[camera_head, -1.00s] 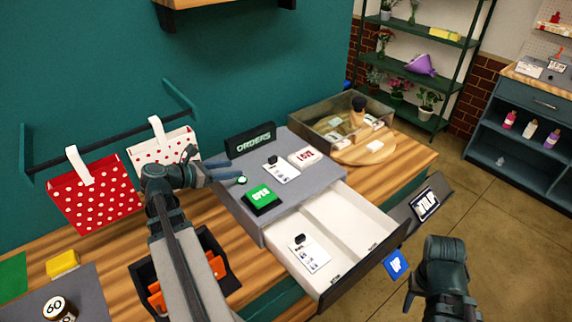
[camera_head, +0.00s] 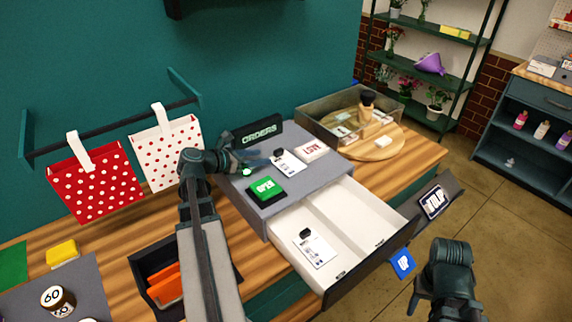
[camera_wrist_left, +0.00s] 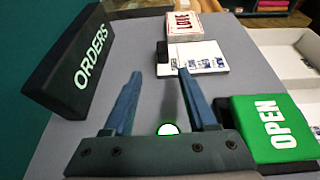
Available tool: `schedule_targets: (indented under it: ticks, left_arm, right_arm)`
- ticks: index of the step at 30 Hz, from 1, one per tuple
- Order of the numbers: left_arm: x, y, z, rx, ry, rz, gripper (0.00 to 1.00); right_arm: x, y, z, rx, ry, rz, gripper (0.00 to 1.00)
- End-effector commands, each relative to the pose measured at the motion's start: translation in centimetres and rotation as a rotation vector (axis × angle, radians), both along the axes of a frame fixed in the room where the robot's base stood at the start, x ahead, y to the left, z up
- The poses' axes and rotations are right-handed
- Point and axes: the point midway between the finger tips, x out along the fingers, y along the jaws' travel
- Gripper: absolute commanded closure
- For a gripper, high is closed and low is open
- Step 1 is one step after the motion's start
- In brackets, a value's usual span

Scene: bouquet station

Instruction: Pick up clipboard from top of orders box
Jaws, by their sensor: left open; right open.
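The orders box is a grey-topped box (camera_head: 310,182) on the wooden counter, with a black ORDERS sign (camera_head: 258,133) at its back edge. A small white clipboard (camera_head: 290,163) with a black clip lies on its top. It also shows in the left wrist view (camera_wrist_left: 198,60), just beyond my fingertips. My left gripper (camera_head: 262,162) is open and low over the box top, pointing at the clipboard; nothing is between its fingers (camera_wrist_left: 160,88). A second clipboard (camera_head: 315,250) lies in the open drawer. My right gripper (camera_head: 448,260) is at the lower right, away from the box, with its fingertips hidden.
A green OPEN block (camera_head: 266,191) and a white-red LOVE box (camera_head: 311,150) flank the clipboard. The white drawer (camera_head: 352,222) is pulled out in front. A clear-walled bin (camera_head: 340,107) and round wooden board (camera_head: 376,150) stand behind right. Polka-dot bags hang on the left wall.

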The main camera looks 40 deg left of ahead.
Motion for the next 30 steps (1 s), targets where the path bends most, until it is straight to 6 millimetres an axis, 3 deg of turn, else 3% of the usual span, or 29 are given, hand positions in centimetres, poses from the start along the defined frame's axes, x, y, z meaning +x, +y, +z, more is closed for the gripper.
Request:
schedule_targets:
  ticks: [4,14,23,24,30]
  left_arm:
    - [0.5,-0.2,0.0,0.000,0.000,-0.001,0.43]
    - [4.6,-1.7,-0.8,0.001,0.000,-0.001,0.43]
    - [4.9,-1.8,-0.9,0.000,0.000,0.001,0.43]
    - [4.9,-1.8,-0.9,0.000,0.000,0.000,0.44]
    - [4.9,-1.8,-0.9,0.000,0.000,0.000,0.80]
  right_arm:
    - [0.0,0.0,0.0,0.000,0.000,0.000,0.50]
    - [0.0,0.0,-0.8,0.000,0.000,0.000,0.50]
    - [0.0,0.0,-0.8,0.000,0.000,0.000,0.50]
    - [0.0,0.0,-0.8,0.000,0.000,0.000,0.50]
    - [0.0,0.0,-0.8,0.000,0.000,0.000,0.50]
